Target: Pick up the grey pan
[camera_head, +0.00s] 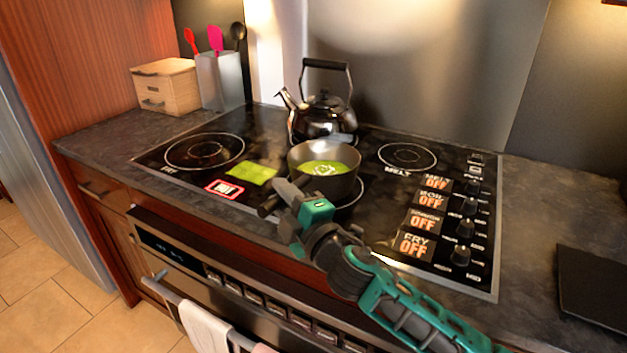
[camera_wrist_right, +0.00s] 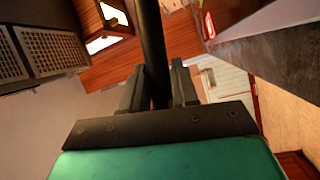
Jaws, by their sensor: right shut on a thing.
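The grey pan (camera_head: 342,186) holds green contents with a white pattern. It sits at the front middle of the black cooktop, over or just above a burner ring; I cannot tell whether it touches the glass. Its dark handle (camera_head: 268,206) points toward the front left. My right gripper (camera_head: 283,198) is at the handle and shut on it. In the right wrist view the dark handle (camera_wrist_right: 152,50) runs between the two fingers (camera_wrist_right: 160,88). My left gripper is not in view.
A black kettle (camera_head: 322,112) stands behind the pan. A green cloth-like square (camera_head: 251,173) and a red-edged label (camera_head: 224,189) lie left of it. Knobs and OFF labels (camera_head: 424,221) are at right. A wooden box (camera_head: 166,86) and utensil holder (camera_head: 219,80) stand back left.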

